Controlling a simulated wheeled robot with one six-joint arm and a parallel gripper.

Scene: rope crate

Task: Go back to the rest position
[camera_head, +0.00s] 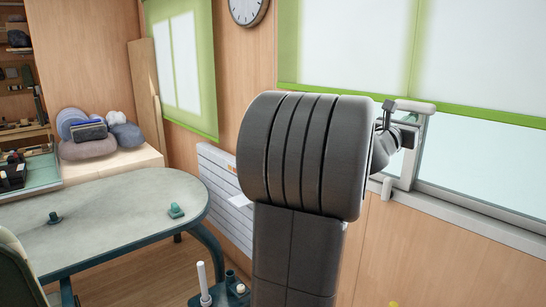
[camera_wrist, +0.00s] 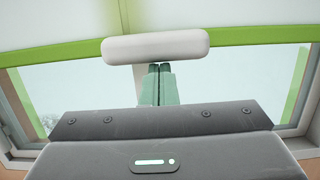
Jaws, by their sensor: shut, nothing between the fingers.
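My gripper (camera_wrist: 160,69) shows in the wrist view as two pale green fingers, closed together and empty. A white rounded bar (camera_wrist: 155,47) crosses the picture just beyond the fingertips and overlaps them in this view; I cannot tell whether they touch. In the head view my dark arm fills the middle and hides most of the gripper. Only small parts of my arm's far end show at its right, close to the window.
A window with a white frame (camera_head: 450,212) and green blind (camera_head: 345,45) is close on the right. A grey table (camera_head: 110,215) with small green pieces (camera_head: 176,210) stands at left. Cushions (camera_head: 88,148) lie on a bench behind it. A white radiator (camera_head: 222,185) is on the wall.

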